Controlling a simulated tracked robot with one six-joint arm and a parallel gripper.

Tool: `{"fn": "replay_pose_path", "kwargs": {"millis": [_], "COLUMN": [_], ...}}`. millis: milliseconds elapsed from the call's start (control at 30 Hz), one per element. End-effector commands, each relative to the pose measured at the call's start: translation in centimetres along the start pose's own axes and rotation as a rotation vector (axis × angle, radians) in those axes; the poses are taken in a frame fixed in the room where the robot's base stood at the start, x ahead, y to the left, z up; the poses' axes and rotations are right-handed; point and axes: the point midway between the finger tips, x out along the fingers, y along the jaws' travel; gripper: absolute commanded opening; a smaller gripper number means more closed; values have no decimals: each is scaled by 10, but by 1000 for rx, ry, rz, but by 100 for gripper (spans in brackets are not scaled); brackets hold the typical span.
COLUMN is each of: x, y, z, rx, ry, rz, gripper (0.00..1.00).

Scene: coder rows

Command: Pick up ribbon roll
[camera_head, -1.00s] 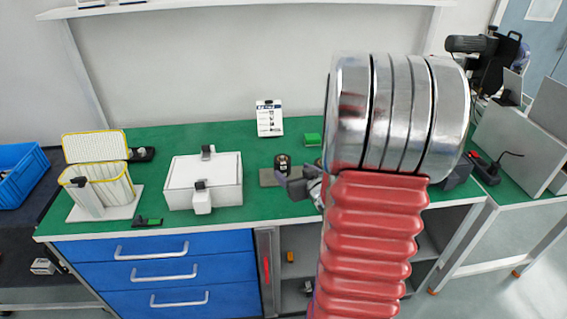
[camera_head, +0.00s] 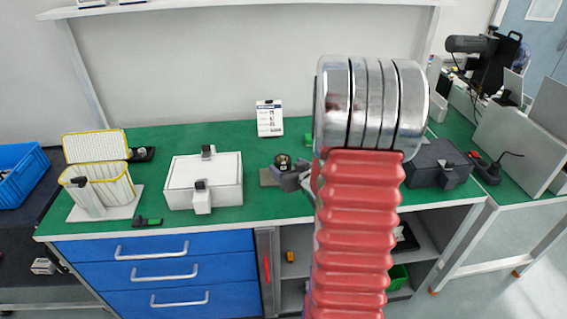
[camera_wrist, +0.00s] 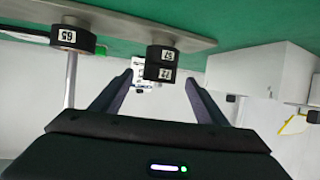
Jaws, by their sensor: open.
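In the wrist view, where the bench top is at the top, two stacked black rolls (camera_wrist: 161,62) labelled 57 and 22 show between and beyond my fingertips. Another black roll (camera_wrist: 72,40) labelled 65 sits around a metal post on the same grey plate (camera_wrist: 120,22). My gripper (camera_wrist: 159,78) is open, its fingers apart and nothing held. In the head view, a dark roll (camera_head: 283,161) stands on the grey plate (camera_head: 266,177) on the green bench. My gripper (camera_head: 292,180) is just in front of it, partly hidden by my arm.
A white box (camera_head: 220,180) stands left of the plate, with a yellow-rimmed basket (camera_head: 105,190) farther left. A white labelled card (camera_head: 269,119) stands behind. A dark grey case (camera_head: 438,165) is to the right. Bare green bench lies between white box and plate.

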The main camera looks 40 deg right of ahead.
Motion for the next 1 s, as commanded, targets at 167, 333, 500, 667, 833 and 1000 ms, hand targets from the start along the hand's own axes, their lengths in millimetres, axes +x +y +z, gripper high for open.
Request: {"fn": "replay_pose_path", "kwargs": {"millis": [167, 333, 500, 667, 833, 1000], "x": [22, 29, 29, 29, 29, 29], "y": [1, 0, 1, 1, 1, 1], "z": [0, 0, 0, 0, 0, 0], "rx": [0, -1, 0, 0, 0, 0], "ry": [-2, -1, -1, 0, 0, 0], "rz": [0, 0, 1, 1, 1, 1], "gripper": [67, 67, 67, 67, 67, 56]}}
